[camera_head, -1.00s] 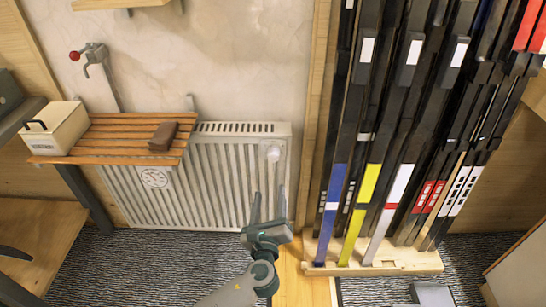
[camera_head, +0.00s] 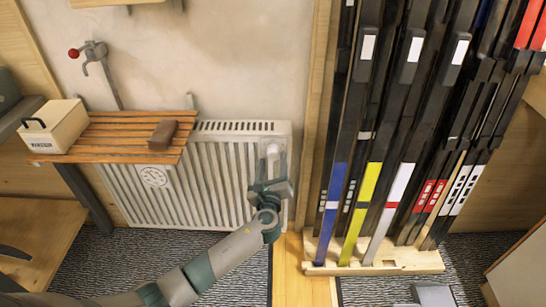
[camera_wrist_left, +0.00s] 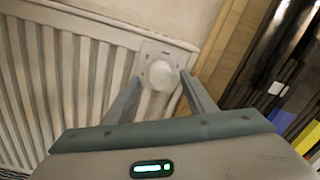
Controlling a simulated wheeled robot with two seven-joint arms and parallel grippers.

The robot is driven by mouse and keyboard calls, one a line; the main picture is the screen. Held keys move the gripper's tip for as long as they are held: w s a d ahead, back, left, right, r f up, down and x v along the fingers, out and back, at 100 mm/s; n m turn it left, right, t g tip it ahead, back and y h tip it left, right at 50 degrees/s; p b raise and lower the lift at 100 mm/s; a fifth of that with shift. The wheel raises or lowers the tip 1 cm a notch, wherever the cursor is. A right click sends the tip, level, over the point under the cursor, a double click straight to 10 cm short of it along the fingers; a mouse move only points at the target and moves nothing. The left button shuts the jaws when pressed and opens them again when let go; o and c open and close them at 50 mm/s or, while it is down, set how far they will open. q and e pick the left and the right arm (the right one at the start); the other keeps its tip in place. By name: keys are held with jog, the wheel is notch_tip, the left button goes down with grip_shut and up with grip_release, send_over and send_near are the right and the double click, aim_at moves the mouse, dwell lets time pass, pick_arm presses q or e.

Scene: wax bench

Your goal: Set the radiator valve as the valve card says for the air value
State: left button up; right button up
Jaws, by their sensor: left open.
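The white radiator (camera_head: 200,185) stands against the wall, with a round gauge dial (camera_head: 154,176) on its front left. The white radiator valve knob (camera_wrist_left: 160,75) is on a pale plate at its upper right; in the head view the valve (camera_head: 272,151) is just above my gripper. My left gripper (camera_head: 270,170) is open, its fingers pointing up at the valve. In the left wrist view the fingers (camera_wrist_left: 160,88) stand on either side of the knob, without visible grip on it. The knob's markings are too small to read. I cannot make out a valve card. My right gripper is not in view.
A slatted wooden shelf (camera_head: 110,150) over the radiator's left carries a cream box (camera_head: 55,126) and a brown block (camera_head: 162,134). Skis (camera_head: 370,190) stand in a wooden rack (camera_head: 420,262) close at the right.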

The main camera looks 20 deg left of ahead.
aim_at(273, 157)
pick_arm(q)
jog(key=shift+x, duration=1.15)
jog(key=shift+w+a, duration=0.15)
jog(key=shift+w, duration=0.45)
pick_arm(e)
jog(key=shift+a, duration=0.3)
pick_arm(q)
jog(key=c, duration=1)
jog(key=shift+c, duration=0.2)
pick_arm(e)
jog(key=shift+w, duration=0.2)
